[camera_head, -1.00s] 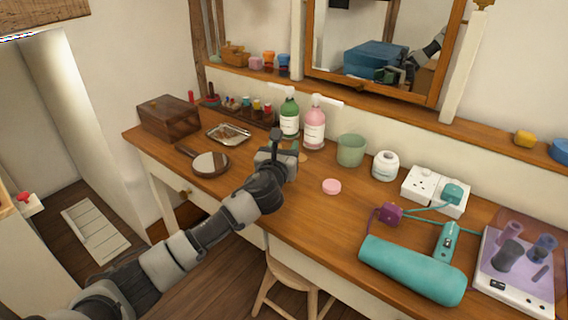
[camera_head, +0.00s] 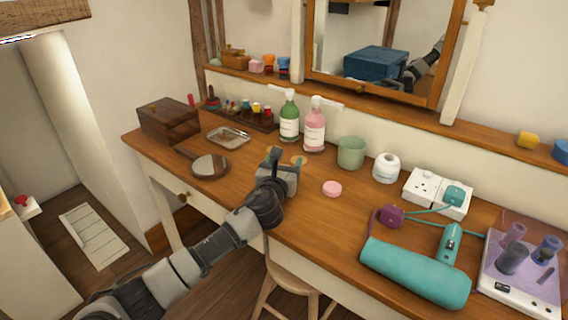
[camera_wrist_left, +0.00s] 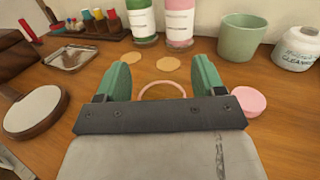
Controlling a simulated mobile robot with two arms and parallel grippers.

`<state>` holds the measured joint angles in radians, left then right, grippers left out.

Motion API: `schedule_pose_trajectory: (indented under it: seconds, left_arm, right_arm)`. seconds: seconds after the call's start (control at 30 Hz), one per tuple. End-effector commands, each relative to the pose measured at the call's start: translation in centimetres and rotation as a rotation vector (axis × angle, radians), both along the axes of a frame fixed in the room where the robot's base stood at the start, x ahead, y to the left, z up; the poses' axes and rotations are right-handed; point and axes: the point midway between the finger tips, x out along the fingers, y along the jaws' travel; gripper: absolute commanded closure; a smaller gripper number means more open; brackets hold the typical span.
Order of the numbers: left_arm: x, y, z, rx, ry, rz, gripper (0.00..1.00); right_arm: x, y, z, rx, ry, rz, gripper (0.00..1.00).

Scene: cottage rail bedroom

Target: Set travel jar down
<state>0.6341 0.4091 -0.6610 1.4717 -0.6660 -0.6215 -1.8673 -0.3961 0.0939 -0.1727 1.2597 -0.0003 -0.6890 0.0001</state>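My left gripper (camera_head: 284,162) is over the front middle of the wooden dressing table (camera_head: 330,222). In the left wrist view its two green fingers (camera_wrist_left: 162,80) stand apart, with a thin pink rim (camera_wrist_left: 162,85) between them, almost touching both. I take this rim for the travel jar; its body is hidden behind the gripper, and I cannot tell whether it touches the table. A round pink lid (camera_head: 332,188) lies flat to the right of the gripper; it also shows in the wrist view (camera_wrist_left: 243,101). Two flat tan discs (camera_wrist_left: 171,63) lie just beyond the fingers. My right gripper is not in view.
Green (camera_head: 289,118) and pink (camera_head: 314,128) pump bottles, a green cup (camera_head: 351,153) and a white cleanser jar (camera_head: 386,168) stand behind. A hand mirror (camera_head: 210,165) and metal tray (camera_head: 229,137) lie left. A stool (camera_head: 292,278) stands in front.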

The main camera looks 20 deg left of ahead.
Motion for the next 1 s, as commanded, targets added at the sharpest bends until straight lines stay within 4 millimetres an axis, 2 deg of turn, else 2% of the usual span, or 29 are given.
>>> schedule_pose_trajectory:
  seconds: [0.37,0.57,0.8,1.0]
  left_arm:
    - [0.0,0.0,0.4,0.0,-0.001,0.0,0.28]
    - [-2.8,-0.1,0.2,0.001,0.001,-0.002,0.28]
    - [-7.8,-0.4,0.0,0.002,0.002,-0.002,0.28]
    - [-10.8,-0.5,-0.1,0.001,0.0,-0.001,0.28]
  right_arm:
    - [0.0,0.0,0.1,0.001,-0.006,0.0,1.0]
    - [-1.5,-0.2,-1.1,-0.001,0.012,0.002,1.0]
    - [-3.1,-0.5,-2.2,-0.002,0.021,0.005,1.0]
    - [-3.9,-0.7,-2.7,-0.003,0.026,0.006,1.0]
